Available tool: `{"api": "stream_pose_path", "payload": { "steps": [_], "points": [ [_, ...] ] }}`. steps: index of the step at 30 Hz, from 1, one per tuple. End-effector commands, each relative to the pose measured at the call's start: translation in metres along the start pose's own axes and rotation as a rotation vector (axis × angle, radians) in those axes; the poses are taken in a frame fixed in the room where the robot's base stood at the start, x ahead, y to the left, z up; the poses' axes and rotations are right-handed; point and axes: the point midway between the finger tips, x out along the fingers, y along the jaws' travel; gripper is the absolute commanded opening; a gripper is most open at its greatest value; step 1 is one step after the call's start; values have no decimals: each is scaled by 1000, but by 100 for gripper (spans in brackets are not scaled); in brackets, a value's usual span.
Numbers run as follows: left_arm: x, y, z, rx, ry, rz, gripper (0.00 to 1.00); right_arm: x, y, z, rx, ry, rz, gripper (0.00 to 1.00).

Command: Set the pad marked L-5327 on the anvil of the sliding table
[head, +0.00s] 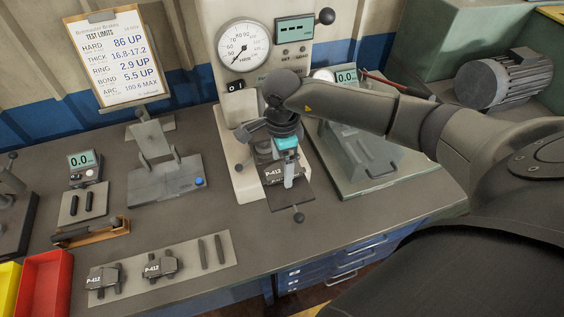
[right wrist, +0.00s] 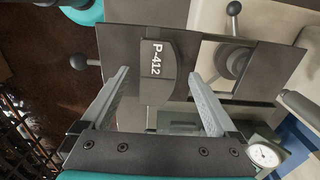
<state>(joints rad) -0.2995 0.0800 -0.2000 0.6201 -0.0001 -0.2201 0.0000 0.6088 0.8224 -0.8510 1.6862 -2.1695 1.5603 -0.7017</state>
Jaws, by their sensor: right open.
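A dark pad marked P-412 (head: 273,174) lies on the dark sliding table (head: 291,200) of the tall dial tester. In the right wrist view the pad (right wrist: 158,88) sits on the table plate (right wrist: 275,70), beside a square opening. My right gripper (head: 289,181) is over the pad. Its fingers are open, one on each side of the pad, seemingly apart from it. Two more pads, a left one (head: 101,279) and a right one (head: 159,267), also read P-412. I can read no L-5327 marking. The anvil cannot be told apart clearly. My left gripper is out of view.
The pale mat (head: 217,268) also holds two thin bars. A clamp fixture (head: 165,180), a small gauge (head: 85,165) and a wooden-handled tool stand left. A grey-green machine (head: 362,165) stands close right of the tester. Red (head: 45,280) and yellow bins are front left.

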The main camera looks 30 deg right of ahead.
Motion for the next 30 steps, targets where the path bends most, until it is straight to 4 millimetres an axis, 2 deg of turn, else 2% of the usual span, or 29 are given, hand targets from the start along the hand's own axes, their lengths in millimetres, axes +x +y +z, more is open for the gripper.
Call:
{"api": "stream_pose_path", "payload": {
  "steps": [5, 8, 15, 21, 25, 30],
  "points": [
    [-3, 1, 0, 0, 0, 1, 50, -8, -1, 0, 0, -1, -3, 94],
    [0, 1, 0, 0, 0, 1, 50, -25, -2, 0, 0, -1, -6, 94],
    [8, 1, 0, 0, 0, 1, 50, -78, -1, 0, 0, -1, -6, 94],
    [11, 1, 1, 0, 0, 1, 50, -111, -1, 0, 1, -1, -4, 94],
    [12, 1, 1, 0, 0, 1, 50, -121, 0, 0, 0, 0, -1, 94],
    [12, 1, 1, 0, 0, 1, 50, -124, 0, 0, 1, 0, 0, 94]
  ]
}}
